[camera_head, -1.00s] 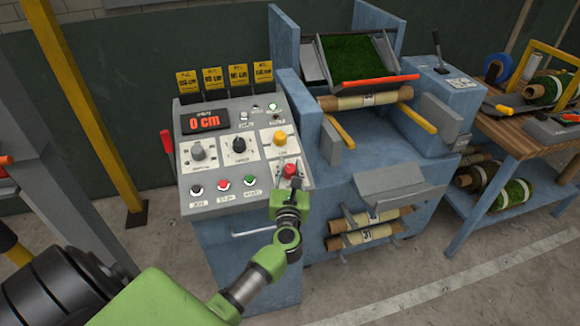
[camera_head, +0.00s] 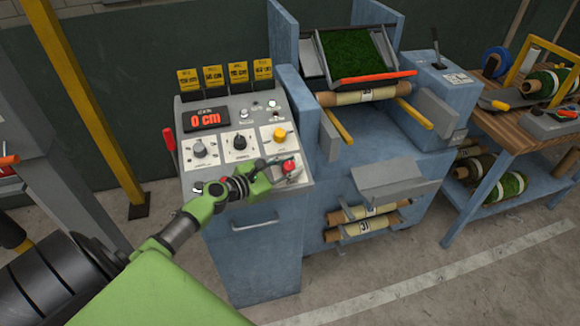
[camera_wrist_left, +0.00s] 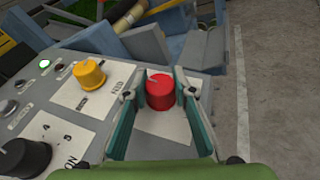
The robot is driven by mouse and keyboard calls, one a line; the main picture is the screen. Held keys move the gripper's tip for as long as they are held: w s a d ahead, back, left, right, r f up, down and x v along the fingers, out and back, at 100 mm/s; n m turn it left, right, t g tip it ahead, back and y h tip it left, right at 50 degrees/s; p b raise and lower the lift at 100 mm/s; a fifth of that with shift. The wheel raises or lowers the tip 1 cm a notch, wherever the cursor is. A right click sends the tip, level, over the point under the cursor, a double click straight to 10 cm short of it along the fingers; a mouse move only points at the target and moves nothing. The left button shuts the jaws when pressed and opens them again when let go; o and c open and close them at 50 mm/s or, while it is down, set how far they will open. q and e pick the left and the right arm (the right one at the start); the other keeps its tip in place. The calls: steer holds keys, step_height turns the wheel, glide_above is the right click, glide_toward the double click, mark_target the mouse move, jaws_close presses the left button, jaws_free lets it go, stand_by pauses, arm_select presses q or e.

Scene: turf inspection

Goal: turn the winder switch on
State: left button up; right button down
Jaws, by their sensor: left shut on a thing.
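The red knob (camera_head: 289,166) sits at the right end of the lower row of dials on the grey control panel (camera_head: 218,170). My left gripper (camera_head: 279,169) comes at it from the left, low over the panel. In the left wrist view the red knob (camera_wrist_left: 160,92) stands between the two finger pads (camera_wrist_left: 160,104), which are shut on its sides. A white label plate shows under it, its text unreadable. A yellow knob (camera_wrist_left: 89,74) and a black knob (camera_wrist_left: 24,157) stand to the left. My right gripper is in neither view.
The display (camera_head: 206,118) reads "0 cm". My left arm covers the lower panel buttons.

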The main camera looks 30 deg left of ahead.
arm_select(q)
steer(key=m+g+h+b, duration=0.3)
steer(key=m+h, duration=0.1)
steer(key=shift+f, duration=0.1)
steer(key=shift+m+g+h+b, duration=0.8)
steer(key=shift+m+g+b, duration=0.15)
steer(key=shift+m+g, duration=0.35)
steer(key=shift+d, duration=0.1)
steer(key=o, duration=1.1)
steer(key=v, duration=1.2)
